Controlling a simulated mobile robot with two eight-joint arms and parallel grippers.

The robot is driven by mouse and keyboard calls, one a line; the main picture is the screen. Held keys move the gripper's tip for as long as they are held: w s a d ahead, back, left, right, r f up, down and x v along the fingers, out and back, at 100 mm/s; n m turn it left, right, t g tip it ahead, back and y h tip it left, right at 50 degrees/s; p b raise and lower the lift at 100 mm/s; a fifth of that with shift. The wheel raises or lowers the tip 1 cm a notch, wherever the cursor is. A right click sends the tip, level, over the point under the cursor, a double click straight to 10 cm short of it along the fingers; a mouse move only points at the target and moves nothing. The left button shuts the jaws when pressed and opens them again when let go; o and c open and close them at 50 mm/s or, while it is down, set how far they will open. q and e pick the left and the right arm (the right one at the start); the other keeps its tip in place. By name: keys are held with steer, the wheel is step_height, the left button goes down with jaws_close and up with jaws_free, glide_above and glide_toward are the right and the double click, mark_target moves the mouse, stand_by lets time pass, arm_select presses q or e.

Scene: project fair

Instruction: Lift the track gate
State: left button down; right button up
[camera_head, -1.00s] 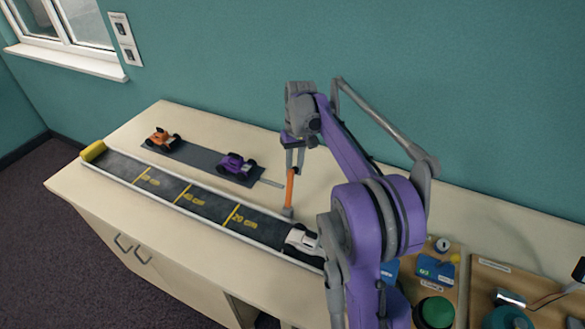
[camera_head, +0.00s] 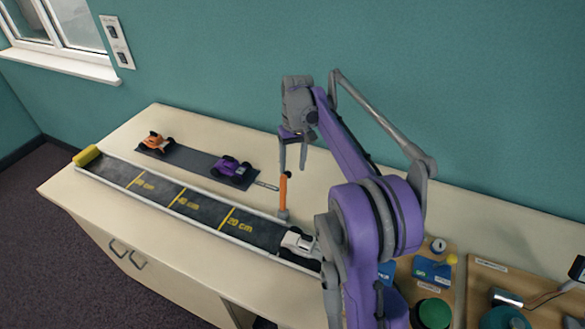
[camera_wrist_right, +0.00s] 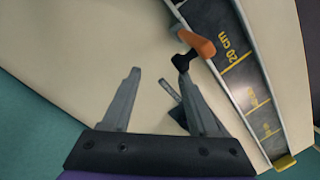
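The track gate's orange handle (camera_head: 283,190) stands upright beside the dark track (camera_head: 205,208), near its right end. My right gripper (camera_head: 292,167) is open just above the handle, with its fingers pointing down. In the right wrist view the two fingers (camera_wrist_right: 159,76) are apart with nothing between them. The orange handle (camera_wrist_right: 196,41) with its dark end lies beyond the right fingertip there, outside the gap. A white car (camera_head: 298,241) sits on the track at the gate end, partly hidden by my right arm. My left gripper is not in view.
Behind the track a grey strip (camera_head: 190,161) carries an orange car (camera_head: 156,143) and a purple car (camera_head: 230,167). A yellow block (camera_head: 87,155) closes the track's far left end. Boards with a green button (camera_head: 435,313) stand at the right.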

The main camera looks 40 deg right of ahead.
step_height(320, 180, up, 9)
steer(key=d, duration=0.1)
steer(key=shift+w+p, duration=0.3)
steer(key=shift+p, duration=0.1)
steer(key=shift+a, duration=0.1)
steer(key=s+a+t, duration=0.2)
steer(key=s+a, duration=0.2)
steer(key=a, duration=0.4)
steer(key=s+a+f+n+t, duration=0.1)
steer(key=s+a+f+t, duration=0.1)
steer(key=s+a+f, duration=0.4)
steer(key=s+a+f+n+t+h, duration=0.1)
steer(key=s+a+f+n+t, duration=0.1)
steer(key=s+a+f, duration=0.5)
steer(key=s+f, duration=0.1)
steer(key=s, duration=0.4)
steer(key=shift+s+f+t, duration=0.25)
steer(key=shift+s+t, duration=0.05)
steer(key=shift+s, duration=0.05)
